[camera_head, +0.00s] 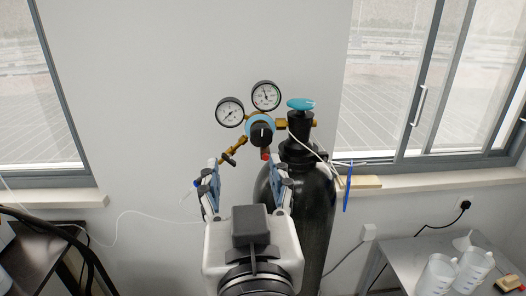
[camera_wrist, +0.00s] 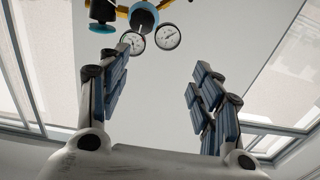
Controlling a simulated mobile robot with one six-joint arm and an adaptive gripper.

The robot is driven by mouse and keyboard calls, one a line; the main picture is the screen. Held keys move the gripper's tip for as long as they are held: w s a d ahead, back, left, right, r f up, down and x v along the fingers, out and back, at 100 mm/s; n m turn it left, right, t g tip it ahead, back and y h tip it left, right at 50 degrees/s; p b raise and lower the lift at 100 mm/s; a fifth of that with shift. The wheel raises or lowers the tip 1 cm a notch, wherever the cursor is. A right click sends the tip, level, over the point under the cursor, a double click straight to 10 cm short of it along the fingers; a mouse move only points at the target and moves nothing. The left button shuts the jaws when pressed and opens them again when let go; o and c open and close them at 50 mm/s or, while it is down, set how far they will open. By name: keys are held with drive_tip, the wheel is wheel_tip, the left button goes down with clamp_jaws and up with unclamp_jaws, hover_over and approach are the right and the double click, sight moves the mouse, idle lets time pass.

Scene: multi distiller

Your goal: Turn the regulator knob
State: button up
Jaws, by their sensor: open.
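The regulator knob (camera_head: 262,134) is black with a light blue ring behind it and sits on the brass regulator below two round gauges. In the wrist view the knob (camera_wrist: 142,18) is near the top edge, partly over the blue ring. My gripper (camera_head: 246,172) is open, its two blue-padded fingers apart with nothing between them. In the head view it is below the knob. In the wrist view my gripper (camera_wrist: 163,68) has its fingers spread, and the knob lies beyond the left finger's tip, apart from it. The exact distance is hard to tell.
A black gas cylinder (camera_head: 318,205) with a teal valve handle (camera_head: 301,104) stands right of the gripper. Gauges (camera_head: 230,112) and (camera_head: 266,96) flank the knob above. A blue pen-like item (camera_head: 347,188) hangs at the cylinder's right. A metal table (camera_head: 405,262) with jugs is at right.

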drive_tip(key=s+d+f+h, duration=0.1)
drive_tip(key=d+f+h, duration=0.1)
drive_tip(key=p, duration=0.8)
approach(261, 138)
drive_tip(key=shift+m, duration=0.3)
drive_tip(key=w, duration=0.8)
drive_tip(key=shift+w+d, duration=0.3)
drive_tip(key=shift+d, duration=0.05)
drive_tip(key=shift+w+r, duration=0.1)
drive_tip(key=shift+w, duration=0.5)
drive_tip(key=shift+c, duration=0.4)
drive_tip(key=c, duration=1)
